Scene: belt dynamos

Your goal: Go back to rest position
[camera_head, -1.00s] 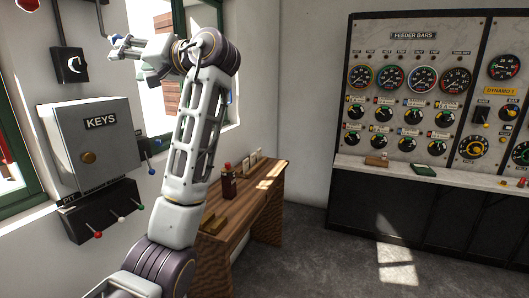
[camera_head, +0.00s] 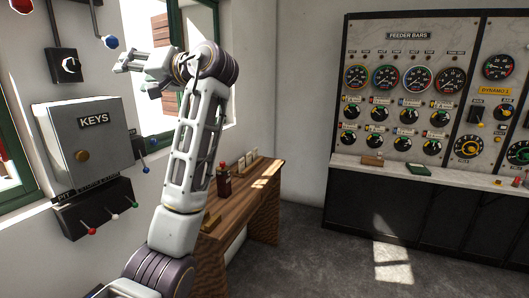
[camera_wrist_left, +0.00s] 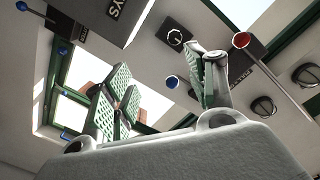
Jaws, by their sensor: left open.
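My left arm rises from the bottom of the head view and bends at the elbow. Its gripper (camera_head: 124,62) points left in front of the window, above the grey KEYS box (camera_head: 93,143). In the left wrist view the gripper (camera_wrist_left: 165,95) has its fingers spread apart with nothing between them. It is apart from the blue-knobbed lever (camera_head: 111,42) near it in the head view. The blue knob (camera_wrist_left: 172,82) and red knob (camera_wrist_left: 241,40) show beyond the fingers in the wrist view. My right gripper is in neither view.
Below the KEYS box is a dark panel with small levers (camera_head: 100,215). A wooden desk (camera_head: 262,188) stands behind my arm under the window. The FEEDER BARS gauge board (camera_head: 409,90) stands over a counter (camera_head: 430,177) at right. The floor between is clear.

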